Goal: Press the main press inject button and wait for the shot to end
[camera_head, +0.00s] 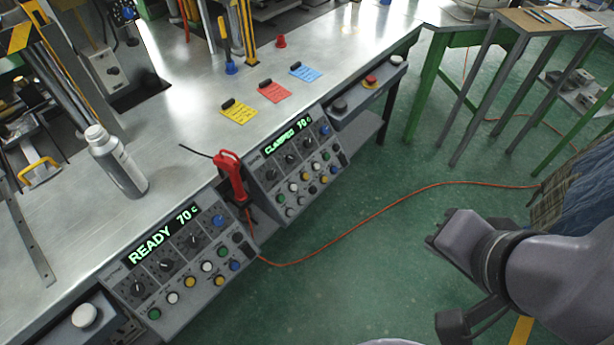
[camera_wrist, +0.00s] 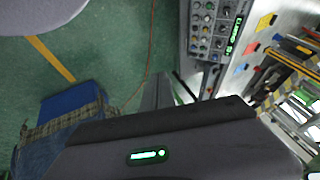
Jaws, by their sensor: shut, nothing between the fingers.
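The left control panel (camera_head: 172,268) on the bench front reads "READY 70c" in green and has knobs and several coloured buttons. The right panel (camera_head: 290,165) reads "CLAMPED 70c"; a button panel with a green readout also shows in the wrist view (camera_wrist: 208,30). A large white button (camera_head: 84,315) sits on a grey box at lower left. I cannot read which button is the main press inject button. My gripper (camera_head: 440,240) is shut and empty, over the green floor at the right, well apart from both panels. In the wrist view its grey body fills the bottom.
A red-handled tool (camera_head: 232,178) hangs between the panels, with an orange cable along the floor. A silver bottle (camera_head: 116,165) and yellow, red and blue cards stand or lie on the bench (camera_head: 190,130). A box with a red button (camera_head: 371,80) is farther right.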

